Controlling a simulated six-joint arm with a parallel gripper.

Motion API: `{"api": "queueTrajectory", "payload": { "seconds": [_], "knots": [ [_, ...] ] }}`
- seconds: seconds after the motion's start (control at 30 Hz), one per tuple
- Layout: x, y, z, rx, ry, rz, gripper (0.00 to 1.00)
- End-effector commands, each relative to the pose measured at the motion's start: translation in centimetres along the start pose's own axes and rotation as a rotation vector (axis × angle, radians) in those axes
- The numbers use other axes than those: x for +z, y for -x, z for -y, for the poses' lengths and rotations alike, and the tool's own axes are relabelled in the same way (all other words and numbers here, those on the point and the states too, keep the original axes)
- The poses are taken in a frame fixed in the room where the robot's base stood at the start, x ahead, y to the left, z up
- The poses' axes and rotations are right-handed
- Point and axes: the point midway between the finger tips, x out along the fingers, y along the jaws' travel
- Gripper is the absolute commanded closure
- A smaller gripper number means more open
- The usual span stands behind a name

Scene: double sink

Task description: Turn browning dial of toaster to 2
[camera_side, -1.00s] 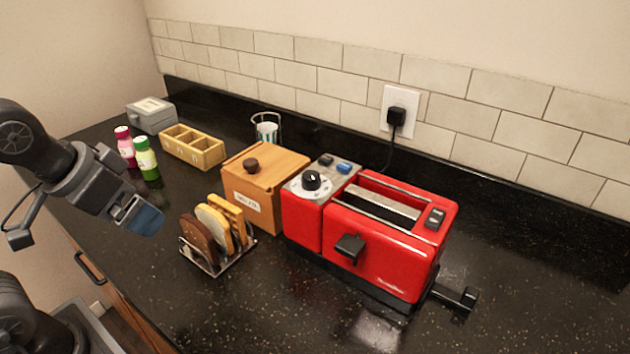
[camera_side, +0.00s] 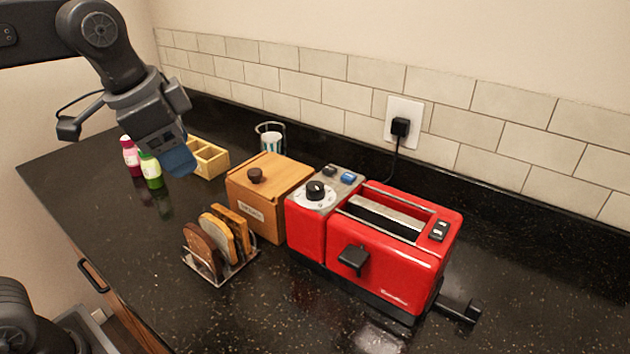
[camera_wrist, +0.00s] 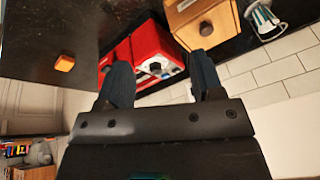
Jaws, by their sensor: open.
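The red toaster (camera_side: 385,262) stands on the black counter at the right in the side view. Its browning dial (camera_side: 316,190) is a black knob on a white disc on the grey top panel; the numbers are too small to read. My gripper (camera_side: 180,163) is open and empty, above the counter at the left, well apart from the dial. In the wrist view, the open fingers of my gripper (camera_wrist: 163,85) point toward the toaster (camera_wrist: 150,42). The dial (camera_wrist: 154,67) shows between the fingertips, beyond them.
A wooden box (camera_side: 262,200) with a dark knob stands left of the toaster. A rack of bread slices (camera_side: 219,243) is in front of it. Two bottles (camera_side: 150,170), a compartment tray (camera_side: 209,158) and a glass (camera_side: 270,138) stand farther back. A plug (camera_side: 400,127) is in the wall.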

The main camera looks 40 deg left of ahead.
Motion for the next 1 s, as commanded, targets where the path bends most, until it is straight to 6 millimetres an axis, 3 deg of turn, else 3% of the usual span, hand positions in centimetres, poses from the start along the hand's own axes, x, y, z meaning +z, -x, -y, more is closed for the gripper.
{"api": "queueTrajectory", "payload": {
  "seconds": [0.03, 0.2, 0.4, 0.5, 0.7, 1.0],
  "knots": [
    [-2.2, 0.3, 0.3, 0.018, -0.087, 0.025, 0.39],
    [-8.5, 0.8, 0.6, 0.084, -0.393, 0.095, 0.39],
    [-15.0, -0.4, -0.1, 0.179, -0.747, 0.161, 0.39],
    [-17.3, -1.3, -0.8, 0.225, -0.898, 0.183, 0.39],
    [-19.7, -2.7, -1.8, 0.285, -1.083, 0.204, 0.39],
    [-19.5, -4.5, -2.2, 0.300, -1.119, 0.209, 0.39]
  ]
}}
